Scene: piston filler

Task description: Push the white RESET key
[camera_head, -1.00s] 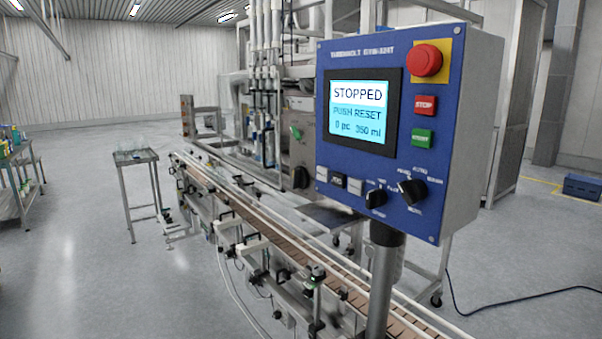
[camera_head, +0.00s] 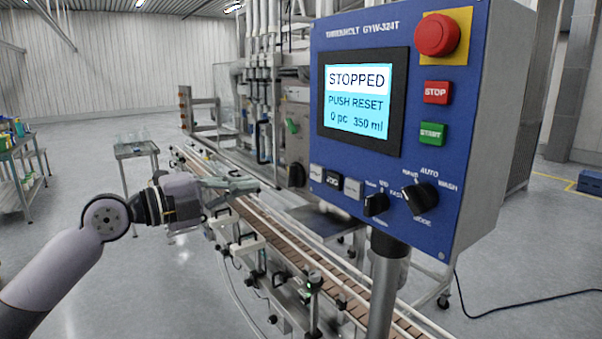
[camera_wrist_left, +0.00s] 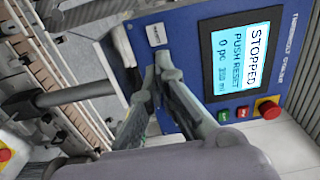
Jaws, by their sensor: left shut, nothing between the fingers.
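The blue control panel (camera_head: 300,110) carries a row of small keys below its screen: a white key (camera_head: 316,173) at the left, a black JOG key (camera_head: 333,180) and another white key (camera_head: 352,188). The lettering on the white keys is too small to read surely. The screen (camera_head: 358,100) reads STOPPED, PUSH RESET. My left gripper (camera_head: 250,186) is shut and empty, left of the panel and apart from the keys in the head view. In the left wrist view its fingers (camera_wrist_left: 163,62) hide part of the key row; one white key (camera_wrist_left: 156,34) shows beside them.
A red emergency button (camera_head: 437,34), a red STOP key (camera_head: 436,92), a green START key (camera_head: 432,134) and two black knobs (camera_head: 418,198) share the panel. The conveyor (camera_head: 270,233) runs below my left gripper. A small table (camera_head: 136,150) stands at the left.

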